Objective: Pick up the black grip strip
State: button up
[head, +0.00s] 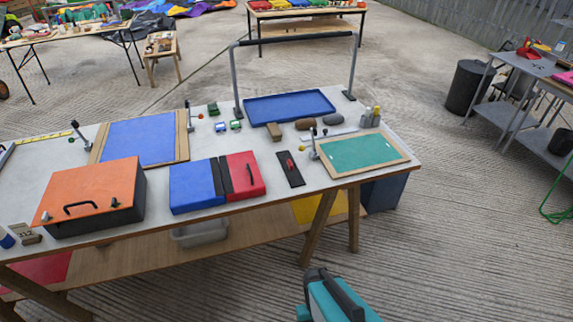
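A flat black strip (290,169) lies on the white-topped table, between the red box and the green board. A small red item or mark shows on its upper face. Other black strip-like parts are in view: a dark band (226,178) between the blue and red boxes, and a black sleeve (296,39) along the top bar of a grey frame. I cannot tell for certain which is the grip strip. A teal and dark part of my arm shows at the bottom edge, in front of the table and apart from it. My gripper's fingers are not in view.
The red box (246,173) and blue box (191,187) stand left of the flat strip, the green board (361,153) right. Behind are a blue tray (290,107) and brown stones (305,124). An orange-lidded box (88,193) stands left. Concrete floor before the table is clear.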

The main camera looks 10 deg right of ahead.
aim_at(294, 177)
jog(key=i, duration=0.4)
jog(key=u, duration=0.15)
jog(key=k, duration=0.9)
jog(key=u, duration=0.6)
jog(key=k, duration=0.5)
jog(key=u, duration=0.35)
jog(key=i, duration=0.8)
jog(key=u, duration=0.35)
